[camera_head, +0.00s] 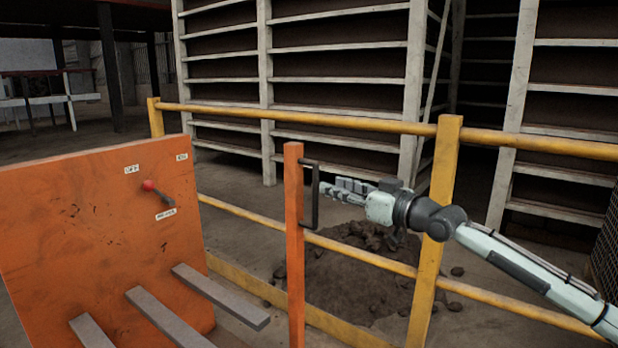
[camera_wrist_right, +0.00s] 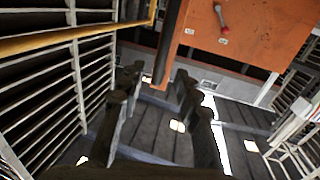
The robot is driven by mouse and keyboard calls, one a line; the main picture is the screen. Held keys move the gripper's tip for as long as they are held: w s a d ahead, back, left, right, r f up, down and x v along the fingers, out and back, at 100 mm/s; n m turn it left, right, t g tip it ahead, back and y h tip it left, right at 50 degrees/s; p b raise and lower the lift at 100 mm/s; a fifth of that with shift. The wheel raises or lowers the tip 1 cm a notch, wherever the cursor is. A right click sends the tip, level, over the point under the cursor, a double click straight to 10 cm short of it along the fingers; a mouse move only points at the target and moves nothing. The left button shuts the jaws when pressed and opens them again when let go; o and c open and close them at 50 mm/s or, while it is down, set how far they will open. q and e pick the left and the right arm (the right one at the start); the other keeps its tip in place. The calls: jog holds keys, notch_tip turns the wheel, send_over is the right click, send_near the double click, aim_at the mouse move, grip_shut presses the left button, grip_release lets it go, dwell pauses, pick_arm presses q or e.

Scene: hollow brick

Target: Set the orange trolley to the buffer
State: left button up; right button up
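The orange trolley (camera_head: 60,240) shows at the left of the head view as an upright panel with grey forks (camera_head: 222,296). A red-knobbed lever (camera_head: 148,185) on its face points up and left, among small white labels too small to read surely. An orange post with a black handle (camera_head: 315,195) stands right of the forks. My right gripper (camera_head: 328,188) is beside this handle. In the right wrist view its fingers (camera_wrist_right: 158,85) are open, with the dark handle bar (camera_wrist_right: 167,45) appearing between their tips; contact is unclear. My left gripper is out of view.
A yellow railing (camera_head: 385,123) crosses behind the handle, with a yellow post (camera_head: 440,200) near my right arm. Tall slatted racks (camera_head: 340,62) stand behind it. A heap of brown rubble (camera_head: 360,275) lies on the floor beyond the railing.

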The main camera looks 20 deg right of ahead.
aim_at(317, 179)
jog(key=x, duration=0.6)
jog(key=shift+w+a+r, duration=0.15)
jog(key=shift+w+a, duration=0.1)
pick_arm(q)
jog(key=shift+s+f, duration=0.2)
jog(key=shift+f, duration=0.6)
pick_arm(e)
jog(key=shift+w+a, duration=0.1)
jog(key=shift+w, duration=0.15)
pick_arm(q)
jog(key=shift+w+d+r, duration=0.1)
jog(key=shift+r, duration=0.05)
pick_arm(e)
grip_shut()
